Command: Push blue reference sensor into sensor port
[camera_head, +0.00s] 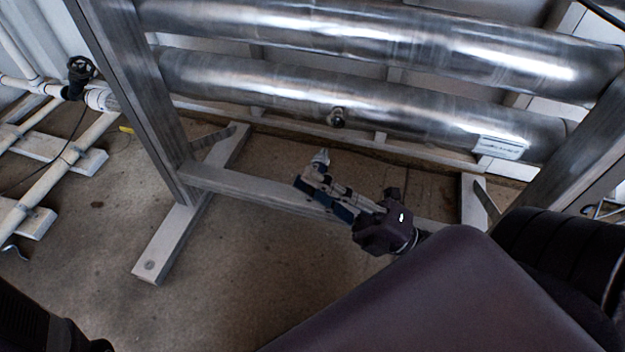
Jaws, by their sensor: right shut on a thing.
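My right gripper (313,178) is in front of the lower steel tube (230,78), its fingers reaching up and to the left. It is shut on a small sensor (320,160), whose silvery end stands up past the fingertips. Most of the sensor is hidden by the fingers, and its blue colour is hard to make out. A small dark round fitting, which looks like the sensor port (337,117), sits on the underside of the lower tube. The sensor's end appears below and left of it, with a gap in the picture. My left gripper is not seen.
A steel frame (150,110) carries the two tubes, with a low crossbar (240,187) behind my gripper. White pipes with a black valve (80,72) are at the left. A label (500,147) is on the lower tube's right. The concrete floor (230,270) is clear.

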